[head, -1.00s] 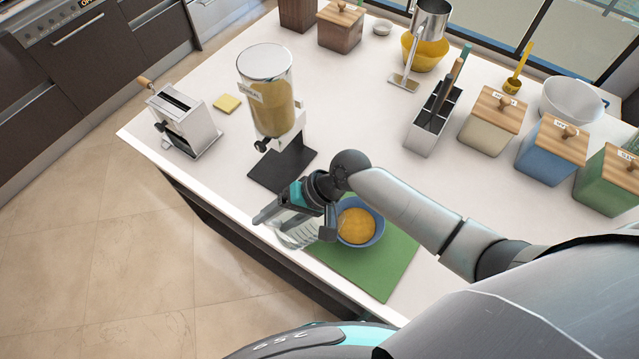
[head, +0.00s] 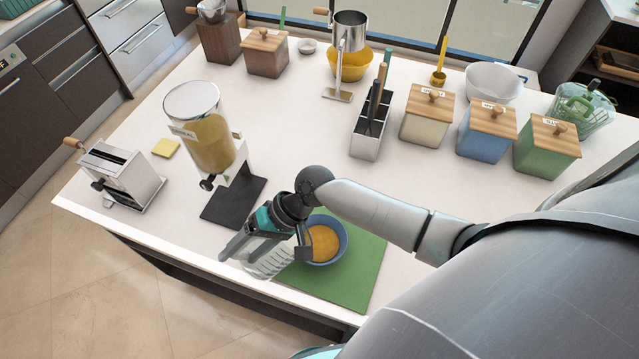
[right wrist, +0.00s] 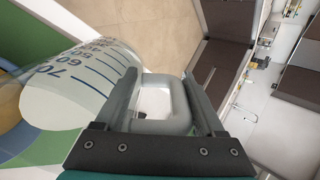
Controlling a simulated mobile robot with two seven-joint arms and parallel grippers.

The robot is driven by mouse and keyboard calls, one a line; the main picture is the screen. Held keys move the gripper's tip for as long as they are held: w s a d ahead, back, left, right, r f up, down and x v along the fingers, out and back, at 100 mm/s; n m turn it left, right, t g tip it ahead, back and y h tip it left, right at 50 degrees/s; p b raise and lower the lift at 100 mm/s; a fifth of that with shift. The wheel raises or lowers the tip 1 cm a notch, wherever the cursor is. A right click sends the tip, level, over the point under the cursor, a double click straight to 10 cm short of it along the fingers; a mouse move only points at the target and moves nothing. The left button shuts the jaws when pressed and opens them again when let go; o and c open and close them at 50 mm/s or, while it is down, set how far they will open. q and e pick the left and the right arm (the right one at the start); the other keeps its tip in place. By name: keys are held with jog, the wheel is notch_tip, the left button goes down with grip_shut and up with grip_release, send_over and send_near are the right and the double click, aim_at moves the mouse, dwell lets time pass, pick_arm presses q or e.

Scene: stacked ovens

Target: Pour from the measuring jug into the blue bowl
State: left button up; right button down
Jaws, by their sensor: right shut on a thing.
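The clear measuring jug (head: 268,263) with dark markings is at the front edge of the counter, just left of the blue bowl. My right gripper (head: 264,243) is shut on its handle. In the right wrist view the jug (right wrist: 75,80) lies at the left and its grey handle (right wrist: 165,126) is between the fingers. No contents show in it; I cannot tell its exact tilt. The blue bowl (head: 342,243) holds orange-yellow contents and is partly hidden by my right gripper. My left gripper is not in view.
The bowl stands on a green board (head: 350,281). Behind the gripper is a cereal dispenser (head: 207,140) on a dark base. A utensil holder (head: 367,142) and lidded canisters (head: 487,130) stand further back. The counter's middle is clear.

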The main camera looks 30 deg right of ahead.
jog(key=shift+r, duration=0.2)
dwell(0.5)
jog(key=shift+d+r+y, duration=0.1)
jog(key=shift+r+y, duration=0.05)
jog(key=shift+y, duration=0.15)
jog(key=shift+r+b, duration=0.35)
jog(key=shift+d+y, duration=0.15)
jog(key=shift+y, duration=0.15)
jog(key=shift+d+r+b, duration=0.1)
jog(key=shift+d+b, duration=0.05)
jog(key=shift+b, duration=0.35)
jog(key=shift+r+y, duration=0.1)
jog(key=shift+y, duration=0.2)
